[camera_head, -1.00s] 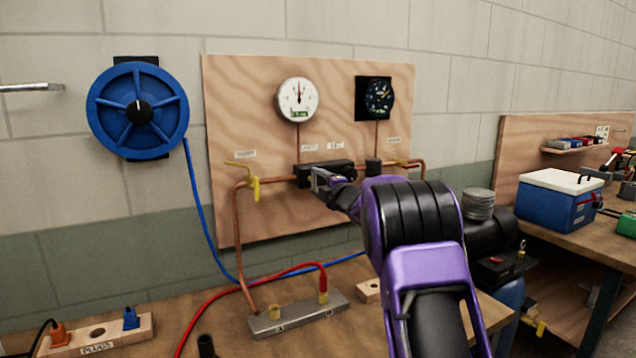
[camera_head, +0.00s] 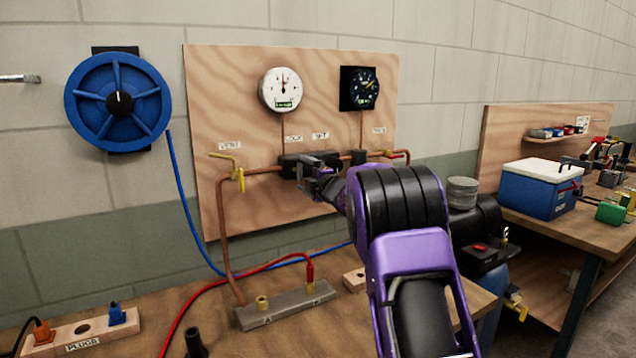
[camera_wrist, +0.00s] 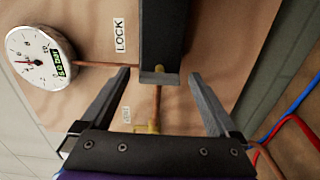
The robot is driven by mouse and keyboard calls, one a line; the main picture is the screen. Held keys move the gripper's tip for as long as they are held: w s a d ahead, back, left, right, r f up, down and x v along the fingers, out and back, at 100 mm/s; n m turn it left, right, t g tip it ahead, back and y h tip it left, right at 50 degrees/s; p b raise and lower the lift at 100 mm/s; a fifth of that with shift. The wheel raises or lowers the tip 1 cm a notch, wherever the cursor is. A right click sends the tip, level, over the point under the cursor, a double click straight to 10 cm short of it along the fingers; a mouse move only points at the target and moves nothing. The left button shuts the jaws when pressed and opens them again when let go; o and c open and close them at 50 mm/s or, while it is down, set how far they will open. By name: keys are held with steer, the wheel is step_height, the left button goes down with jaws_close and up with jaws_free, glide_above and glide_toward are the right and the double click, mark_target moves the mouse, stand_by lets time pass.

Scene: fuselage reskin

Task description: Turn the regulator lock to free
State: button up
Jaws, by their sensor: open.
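The regulator (camera_head: 292,161) is a black block on the copper pipe of the plywood panel, under a "LOCK" label (camera_head: 293,138) and a second label. In the wrist view the dark regulator body (camera_wrist: 165,28) ends in a grey face with a small brass spot, near the "LOCK" label (camera_wrist: 119,35). My gripper (camera_head: 304,182) is at the regulator's front, partly covering it. The wrist view shows my gripper (camera_wrist: 161,76) open, one finger on each side of the grey end, with visible gaps. The lock's setting cannot be made out.
A white gauge (camera_head: 281,89) and a dark gauge (camera_head: 359,88) sit above. A yellow vent lever (camera_head: 238,174) is left on the pipe, a red-handled valve (camera_head: 394,155) right. Below, a metal manifold block (camera_head: 285,306) with a red hose (camera_head: 240,274) lies on the bench.

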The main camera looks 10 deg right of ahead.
steer(key=b+v, duration=0.2)
steer(key=v, duration=1.5)
steer(key=shift+w+r, duration=0.1)
